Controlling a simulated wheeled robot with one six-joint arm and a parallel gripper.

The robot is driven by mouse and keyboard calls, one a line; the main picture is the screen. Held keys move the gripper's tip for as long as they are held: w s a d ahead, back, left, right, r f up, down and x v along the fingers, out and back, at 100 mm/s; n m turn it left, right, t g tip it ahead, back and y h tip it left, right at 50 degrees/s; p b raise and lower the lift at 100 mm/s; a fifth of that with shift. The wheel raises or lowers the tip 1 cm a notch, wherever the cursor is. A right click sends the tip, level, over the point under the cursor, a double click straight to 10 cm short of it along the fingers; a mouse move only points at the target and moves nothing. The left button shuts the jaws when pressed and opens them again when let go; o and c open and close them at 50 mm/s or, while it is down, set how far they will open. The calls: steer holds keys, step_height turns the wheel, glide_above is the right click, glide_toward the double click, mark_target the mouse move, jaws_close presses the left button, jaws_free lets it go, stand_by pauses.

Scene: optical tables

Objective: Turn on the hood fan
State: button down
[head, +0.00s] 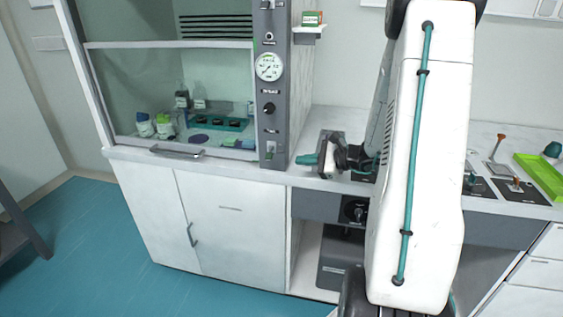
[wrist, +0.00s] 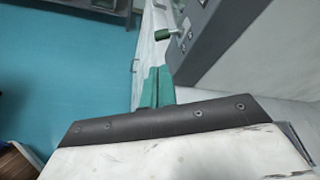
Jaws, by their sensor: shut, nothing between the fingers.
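The fume hood (head: 180,45) stands at the left with its glass sash partly raised. Its grey control column (head: 273,85) runs up the hood's right side and carries a round dial gauge (head: 269,66), a black knob (head: 269,108) and small switches too small to read. My gripper (head: 302,160) is just right of the column's foot, apart from it, with its teal fingers pointing left. In the wrist view the fingers (wrist: 156,88) are together and empty. Ahead of them the grey column (wrist: 220,40) shows a small green-tipped lever (wrist: 170,34). The fan switch cannot be identified for certain.
Bottles (head: 163,125) and a teal rack (head: 215,125) stand inside the hood. A sash handle (head: 177,153) sticks out in front. White cabinets (head: 215,220) are below. A green tray (head: 541,172) and levers lie on the right bench.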

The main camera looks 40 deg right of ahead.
mark_target(269, 156)
steer(key=x, duration=1)
